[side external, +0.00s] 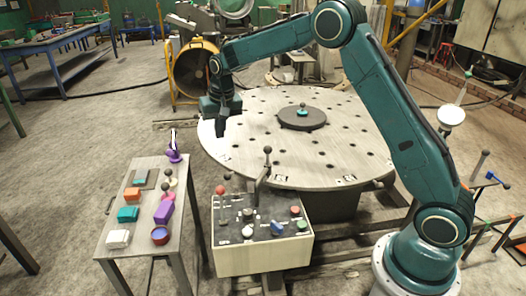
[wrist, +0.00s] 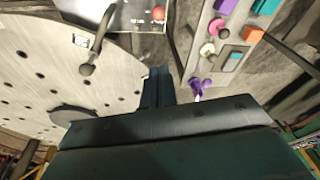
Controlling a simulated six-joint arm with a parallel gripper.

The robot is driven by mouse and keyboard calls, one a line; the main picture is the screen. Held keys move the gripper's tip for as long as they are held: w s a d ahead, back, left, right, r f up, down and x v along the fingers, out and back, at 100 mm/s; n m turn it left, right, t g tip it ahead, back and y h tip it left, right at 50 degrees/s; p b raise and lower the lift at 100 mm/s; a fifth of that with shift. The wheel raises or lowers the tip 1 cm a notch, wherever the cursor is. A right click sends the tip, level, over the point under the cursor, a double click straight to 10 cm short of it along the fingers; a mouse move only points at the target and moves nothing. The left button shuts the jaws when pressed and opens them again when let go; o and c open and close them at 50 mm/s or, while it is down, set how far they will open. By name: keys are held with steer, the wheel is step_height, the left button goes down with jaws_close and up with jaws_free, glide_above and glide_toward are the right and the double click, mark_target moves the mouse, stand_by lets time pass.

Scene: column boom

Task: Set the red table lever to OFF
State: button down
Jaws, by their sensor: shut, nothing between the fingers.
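A lever with a red ball knob (side external: 220,190) stands at the left end of the control box (side external: 262,258). Its stem looks roughly upright; I cannot read any ON or OFF marking beside it. In the wrist view a red knob (wrist: 158,13), which looks like the same lever's, shows at the top edge, its stem mostly out of frame. My gripper (side external: 220,130) hangs pointing down over the left edge of the round table, above and behind the red lever and apart from it. In the wrist view its fingers (wrist: 157,85) are together and empty.
A taller black-knobbed lever (side external: 267,150) stands behind the box. The box top also carries a red button (side external: 295,210) and a blue switch (side external: 277,228). The side table (side external: 115,218) at left holds several coloured blocks. The round table (side external: 250,115) is mostly clear.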

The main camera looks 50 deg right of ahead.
steer(key=w+d+f+m, duration=0.1)
steer(key=w+f, duration=0.4)
steer(key=f, duration=0.6)
steer(key=shift+d+f+g, duration=0.15)
steer(key=shift+d+g, duration=0.2)
steer(key=shift+g, duration=0.05)
steer(key=shift+f, duration=0.15)
step_height(320, 180, down, 9)
steer(key=s+a, duration=0.1)
steer(key=shift+s+a, duration=0.35)
steer(key=shift+s, duration=0.05)
stand_by(0.4)
